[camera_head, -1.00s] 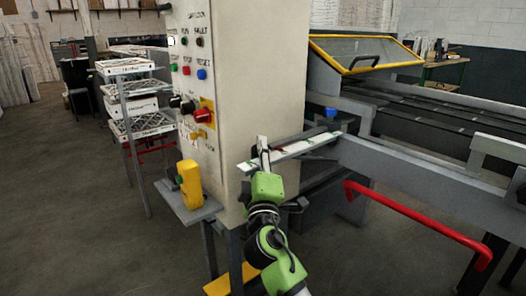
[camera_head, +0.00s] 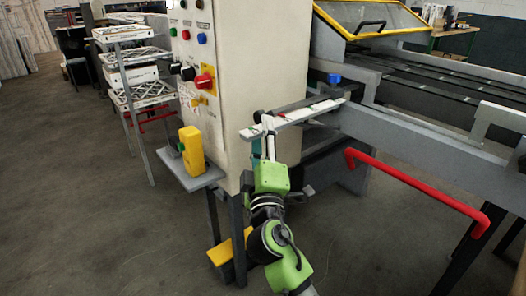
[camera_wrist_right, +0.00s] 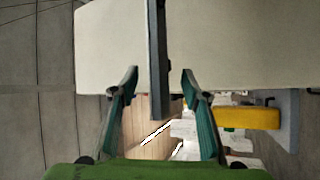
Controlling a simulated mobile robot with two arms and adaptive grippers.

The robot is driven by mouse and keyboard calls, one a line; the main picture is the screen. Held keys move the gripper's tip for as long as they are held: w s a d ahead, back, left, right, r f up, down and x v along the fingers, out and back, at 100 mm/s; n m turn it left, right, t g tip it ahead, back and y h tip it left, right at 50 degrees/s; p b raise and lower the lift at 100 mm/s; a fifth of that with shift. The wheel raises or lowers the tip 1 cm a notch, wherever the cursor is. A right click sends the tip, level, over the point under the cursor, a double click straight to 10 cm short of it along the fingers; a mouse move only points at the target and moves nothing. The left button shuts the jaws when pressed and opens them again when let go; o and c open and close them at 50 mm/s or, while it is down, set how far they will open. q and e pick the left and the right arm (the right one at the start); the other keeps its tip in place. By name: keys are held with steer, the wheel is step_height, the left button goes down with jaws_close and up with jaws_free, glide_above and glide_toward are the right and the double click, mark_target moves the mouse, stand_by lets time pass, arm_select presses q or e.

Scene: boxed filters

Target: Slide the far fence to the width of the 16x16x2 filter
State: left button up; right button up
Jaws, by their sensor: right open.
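A narrow grey bar with a white scale strip (camera_head: 312,112) and coloured marks sticks out left from the machine's near rail. A blue knob (camera_head: 334,79) stands on the rail behind it. I cannot tell which rail is the far fence. My left gripper is out of view. White-framed filters (camera_head: 137,56) stand on the rack at left; their sizes are unreadable.
The beige control cabinet (camera_head: 232,75) stands just behind the gripper. A yellow device (camera_head: 191,148) sits on a small grey shelf (camera_head: 200,176). A red bent rail (camera_head: 415,187) crosses the right side. The floor at front left is clear.

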steer(key=v, duration=0.6)
steer(key=shift+f, duration=0.1)
